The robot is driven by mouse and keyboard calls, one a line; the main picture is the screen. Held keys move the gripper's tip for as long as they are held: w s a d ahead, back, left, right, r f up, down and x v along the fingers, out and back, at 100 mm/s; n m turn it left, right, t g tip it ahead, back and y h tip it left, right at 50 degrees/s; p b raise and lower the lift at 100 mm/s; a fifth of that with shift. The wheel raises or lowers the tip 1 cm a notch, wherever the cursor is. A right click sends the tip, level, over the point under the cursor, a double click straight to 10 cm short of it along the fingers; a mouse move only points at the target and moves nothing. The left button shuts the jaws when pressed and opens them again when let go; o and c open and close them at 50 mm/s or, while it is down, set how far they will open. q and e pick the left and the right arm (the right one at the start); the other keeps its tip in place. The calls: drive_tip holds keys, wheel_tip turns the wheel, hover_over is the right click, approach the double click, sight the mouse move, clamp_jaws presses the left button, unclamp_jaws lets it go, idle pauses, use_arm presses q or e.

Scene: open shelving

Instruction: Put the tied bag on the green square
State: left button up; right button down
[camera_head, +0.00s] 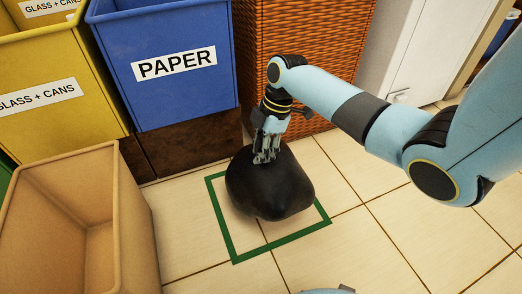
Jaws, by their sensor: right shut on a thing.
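The black tied bag (268,188) is inside the outline of the green square (283,244) on the tiled floor, covering its upper middle part. My right gripper (266,158) reaches down from the right and is shut on the top of the bag. The bag hides the far right part of the green outline. I cannot tell whether the bag's underside touches the floor. My left gripper is not in view.
A blue paper bin (185,95) and yellow bins (75,125) stand at the back left on a dark base. An open tan box (135,225) is at the left front. A woven orange cabinet (330,30) stands behind. Floor tiles (390,240) at right are clear.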

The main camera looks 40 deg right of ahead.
idle(0.4)
drive_tip(key=c, duration=1)
unclamp_jaws()
drive_tip(key=shift+f, duration=0.1)
